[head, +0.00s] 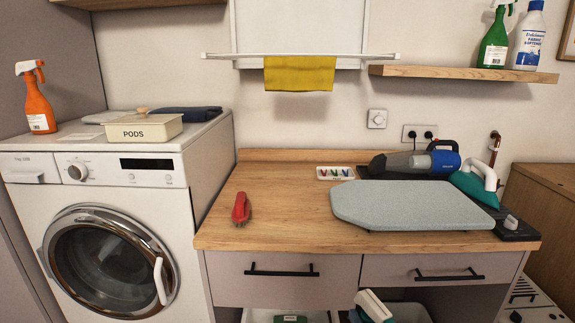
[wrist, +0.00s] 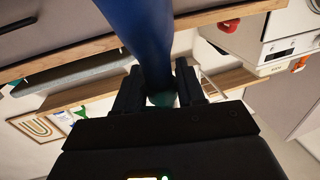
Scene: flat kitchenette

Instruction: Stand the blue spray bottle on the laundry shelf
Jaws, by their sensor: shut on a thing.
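In the wrist view my gripper (wrist: 159,75) is shut on a blue bottle (wrist: 146,35). The blue body runs up out of the top of the picture, tilted there. A teal part (wrist: 162,99) shows between my fingers. The bottle's far end is out of view. My gripper is not clearly seen in the head view. A wooden wall shelf (head: 440,73) at the upper right of the head view bears a green spray bottle (head: 494,40) and a white-and-blue fabric softener bottle (head: 529,37) on its right part. Its left part is bare.
An ironing board (head: 410,205), a handheld vacuum (head: 420,160) and an iron (head: 476,182) lie on the counter below the shelf. A red object (head: 241,208) lies farther left. An orange spray bottle (head: 38,103) stands on the washer (head: 200,135). A white-and-teal object (head: 371,304) shows low in front.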

